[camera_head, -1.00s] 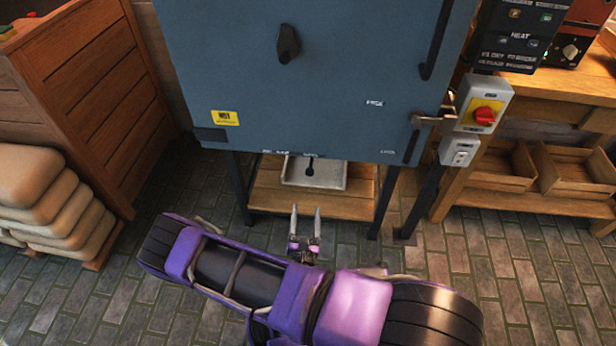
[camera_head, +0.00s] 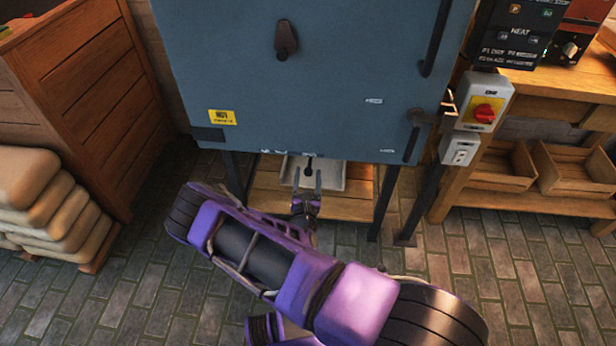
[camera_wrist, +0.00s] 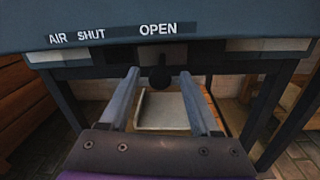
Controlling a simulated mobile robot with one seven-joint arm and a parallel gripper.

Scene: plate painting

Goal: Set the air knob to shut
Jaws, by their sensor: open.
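The air knob (camera_wrist: 160,77) is a dark round knob under the lower edge of the blue kiln. In the wrist view it shows between and beyond my fingertips, below the labels "AIR SHUT" (camera_wrist: 77,37) and "OPEN" (camera_wrist: 158,29). It hangs nearer the "OPEN" label. In the head view the knob (camera_head: 309,167) is a small dark shape below the kiln's bottom edge. My gripper (camera_head: 307,180) is open and empty just in front of it; its two fingers also show in the wrist view (camera_wrist: 160,95). I cannot tell whether they touch the knob.
The blue kiln body (camera_head: 330,90) stands on dark legs above a wooden shelf (camera_head: 265,203) with a grey tray (camera_head: 328,182). A switch box with a red knob (camera_head: 484,113) is at its right. Stacked sacks (camera_head: 45,215) lie at left. The paved floor is clear at right.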

